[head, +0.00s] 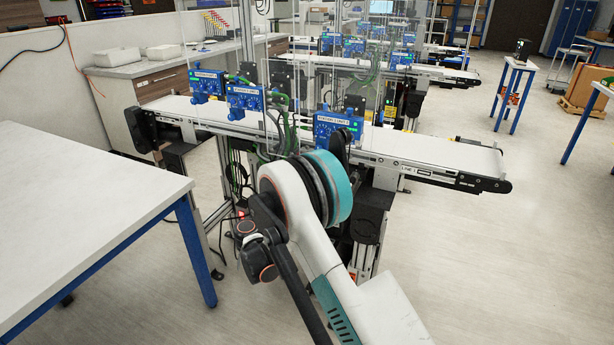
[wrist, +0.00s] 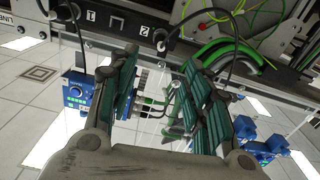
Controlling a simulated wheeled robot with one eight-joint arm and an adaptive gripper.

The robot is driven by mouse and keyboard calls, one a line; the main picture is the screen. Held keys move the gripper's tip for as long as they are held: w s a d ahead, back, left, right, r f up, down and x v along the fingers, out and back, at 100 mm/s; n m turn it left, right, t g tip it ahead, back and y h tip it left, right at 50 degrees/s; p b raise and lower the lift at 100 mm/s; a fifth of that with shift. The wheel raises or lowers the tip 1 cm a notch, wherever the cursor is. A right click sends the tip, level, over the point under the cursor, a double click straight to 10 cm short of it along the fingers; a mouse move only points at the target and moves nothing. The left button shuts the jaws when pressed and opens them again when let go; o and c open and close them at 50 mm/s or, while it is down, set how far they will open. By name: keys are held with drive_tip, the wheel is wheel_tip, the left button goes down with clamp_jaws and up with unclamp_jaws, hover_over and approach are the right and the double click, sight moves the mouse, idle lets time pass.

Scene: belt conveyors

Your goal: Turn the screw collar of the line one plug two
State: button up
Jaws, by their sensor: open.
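In the wrist view, a dark panel along the top carries the labels 1 and 2. A black cable with a small metallic plug end, probably plug two (wrist: 160,37), is right of the label 2. Another cabled plug (wrist: 68,12) is left of the label 1. The screw collar is too small to make out clearly. My gripper (wrist: 163,75) is open, with its green-padded fingers apart and nothing seen held between them. The plug end lies beyond the fingertips, apart from them. In the head view, my arm hides the gripper and plugs.
The line one conveyor (head: 437,153) runs behind my arm, with blue boxes (head: 245,98) and clear panels along it. A white table (head: 80,190) stands at left. Green hoses (wrist: 225,48) hang close to the right finger.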

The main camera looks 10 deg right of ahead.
drive_tip(key=b+x, duration=0.4)
drive_tip(key=x, duration=0.8)
drive_tip(key=shift+w+d+f, duration=0.1)
drive_tip(key=shift+w+f, duration=0.05)
drive_tip(key=shift+w, duration=0.05)
drive_tip(key=shift+w+d, duration=0.35)
drive_tip(key=shift+w, duration=0.15)
clamp_jaws()
